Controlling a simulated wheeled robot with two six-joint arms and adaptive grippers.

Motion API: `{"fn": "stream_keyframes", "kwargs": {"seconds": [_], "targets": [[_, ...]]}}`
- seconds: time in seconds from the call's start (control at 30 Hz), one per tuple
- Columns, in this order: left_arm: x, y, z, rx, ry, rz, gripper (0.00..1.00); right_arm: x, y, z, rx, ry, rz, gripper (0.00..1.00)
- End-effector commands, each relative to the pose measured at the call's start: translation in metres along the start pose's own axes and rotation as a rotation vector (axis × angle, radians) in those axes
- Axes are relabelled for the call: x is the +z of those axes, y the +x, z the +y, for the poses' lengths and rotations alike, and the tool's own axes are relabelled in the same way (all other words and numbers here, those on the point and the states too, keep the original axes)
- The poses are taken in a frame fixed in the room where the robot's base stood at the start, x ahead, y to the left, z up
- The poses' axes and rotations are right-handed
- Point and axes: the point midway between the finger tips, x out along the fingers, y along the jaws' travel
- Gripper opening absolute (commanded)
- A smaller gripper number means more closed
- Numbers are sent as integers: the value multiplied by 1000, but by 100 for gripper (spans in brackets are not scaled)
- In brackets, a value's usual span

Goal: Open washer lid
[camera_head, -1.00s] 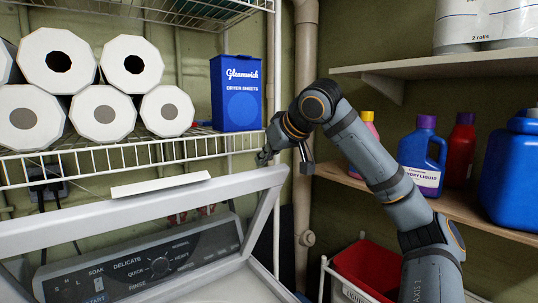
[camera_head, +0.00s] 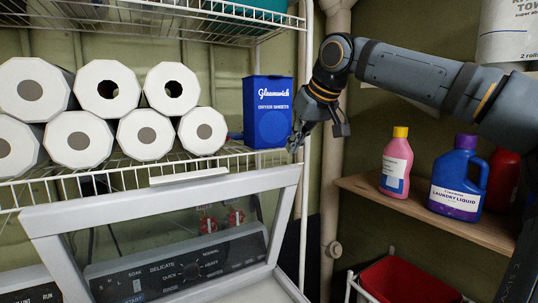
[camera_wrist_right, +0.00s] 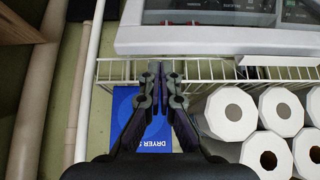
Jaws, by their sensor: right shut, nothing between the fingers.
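The washer lid (camera_head: 235,184) is a white frame with a clear window, standing raised and tilted in front of the control panel (camera_head: 175,265) in the head view. The panel shows through the window. My right gripper (camera_head: 295,142) is above the lid's right top corner and apart from it, close to the blue dryer sheets box. In the right wrist view my right gripper (camera_wrist_right: 160,72) is shut and empty, with the wire shelf and a white washer edge (camera_wrist_right: 200,40) beyond its tips. My left gripper is not in view.
Several paper rolls (camera_head: 110,90) and the blue dryer sheets box (camera_head: 267,110) stand on the wire shelf (camera_head: 150,172) behind the lid. A wooden shelf (camera_head: 475,228) at right holds bottles, including a pink one (camera_head: 397,165). A red bin (camera_head: 405,280) is below.

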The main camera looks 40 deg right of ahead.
Motion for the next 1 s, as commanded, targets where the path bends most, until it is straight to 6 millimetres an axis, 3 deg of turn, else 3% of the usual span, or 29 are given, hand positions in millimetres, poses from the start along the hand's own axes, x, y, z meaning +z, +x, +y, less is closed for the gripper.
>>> {"fn": "stream_keyframes", "kwargs": {"seconds": [0.03, 0.13, 0.37, 0.8, 1.0], "targets": [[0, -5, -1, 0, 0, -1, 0, -14, 1, -10, 16, -8, -3, 0], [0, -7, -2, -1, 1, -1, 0, -30, 5, -26, 16, -20, 6, 0], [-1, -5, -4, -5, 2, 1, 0, -34, 11, -32, 11, -25, 10, 0], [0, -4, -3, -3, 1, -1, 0, -34, 86, -31, 10, -24, 6, 0], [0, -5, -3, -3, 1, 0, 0, -34, 104, -31, 12, -25, 9, 0]]}}
